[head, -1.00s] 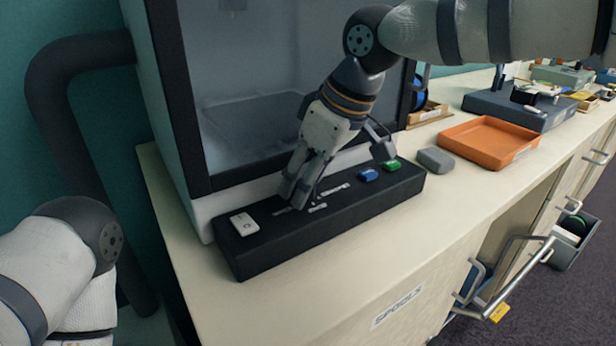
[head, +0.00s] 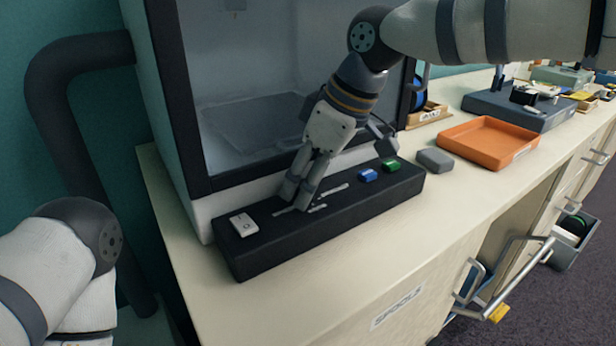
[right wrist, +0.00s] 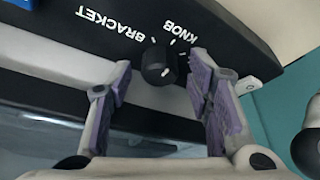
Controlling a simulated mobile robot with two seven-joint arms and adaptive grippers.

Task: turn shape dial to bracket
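The shape dial (right wrist: 157,65) is a small round black knob on the black control panel (head: 258,262), with the printed words BRACKET and KNOB beside it in the right wrist view. A small white mark shows on the dial; I cannot tell which word it points to. My right gripper (right wrist: 163,72) is open, with one purple-padded finger on each side of the dial and gaps between. In the head view, the right gripper (head: 297,201) reaches down to the panel and hides the dial. My left gripper is out of view; only my left arm shows.
A white rocker switch (head: 243,224) is on the panel's left end; a blue button (head: 368,175) and a green button (head: 391,166) are to the right. The printer cabinet (head: 180,110) stands close behind. A grey block (head: 435,160) and an orange tray (head: 490,142) lie further right.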

